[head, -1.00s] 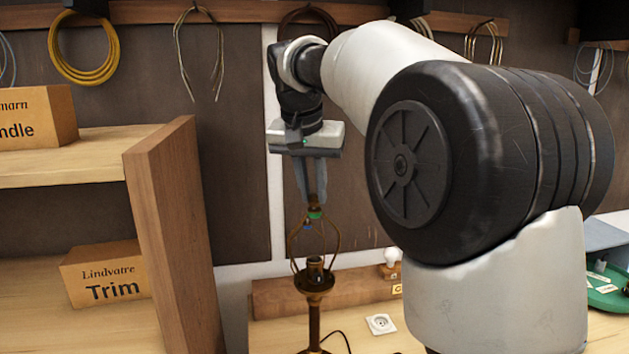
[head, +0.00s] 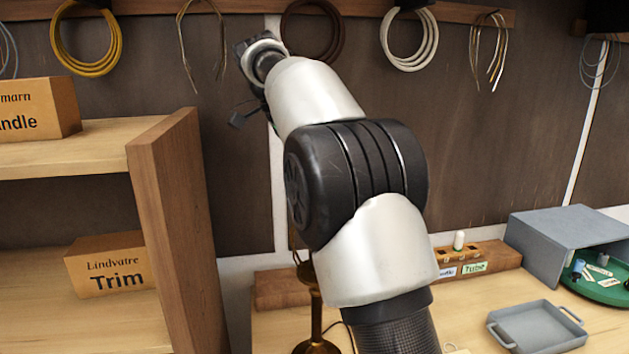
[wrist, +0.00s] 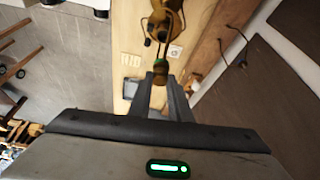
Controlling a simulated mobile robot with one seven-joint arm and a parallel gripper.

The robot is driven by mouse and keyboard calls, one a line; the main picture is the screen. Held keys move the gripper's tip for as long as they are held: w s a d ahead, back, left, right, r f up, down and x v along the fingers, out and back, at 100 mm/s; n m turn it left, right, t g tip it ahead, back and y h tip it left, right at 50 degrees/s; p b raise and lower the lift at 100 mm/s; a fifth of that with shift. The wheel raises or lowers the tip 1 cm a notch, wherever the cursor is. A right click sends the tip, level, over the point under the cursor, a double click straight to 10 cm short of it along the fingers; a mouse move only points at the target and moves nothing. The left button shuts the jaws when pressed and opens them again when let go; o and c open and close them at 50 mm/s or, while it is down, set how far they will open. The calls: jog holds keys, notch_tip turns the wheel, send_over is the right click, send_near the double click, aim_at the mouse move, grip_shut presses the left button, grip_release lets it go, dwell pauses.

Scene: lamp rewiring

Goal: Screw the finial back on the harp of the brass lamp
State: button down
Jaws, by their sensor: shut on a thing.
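The brass lamp stands on the bench; in the head view its stem (head: 316,312) shows, while my arm hides most of the harp and the top. In the wrist view the lamp (wrist: 165,14) lies straight beyond my fingers, with the thin harp running toward them. My gripper (wrist: 160,80) is shut on the finial (wrist: 160,69), a small brownish piece with a green band close by at the fingertips. Whether the finial touches the harp top or is threaded on it I cannot tell. The fingers are hidden in the head view.
A shelf panel (head: 180,230) stands left of the lamp. A wooden block (head: 490,256) with labels lies behind it. A grey tray (head: 535,330), a grey box (head: 568,235) and a green tray (head: 607,288) are at right. Wire coils hang above.

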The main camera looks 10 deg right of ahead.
jog(key=shift+m, duration=0.4)
jog(key=c, duration=1.6)
grip_release()
jog(key=shift+o, duration=0.2)
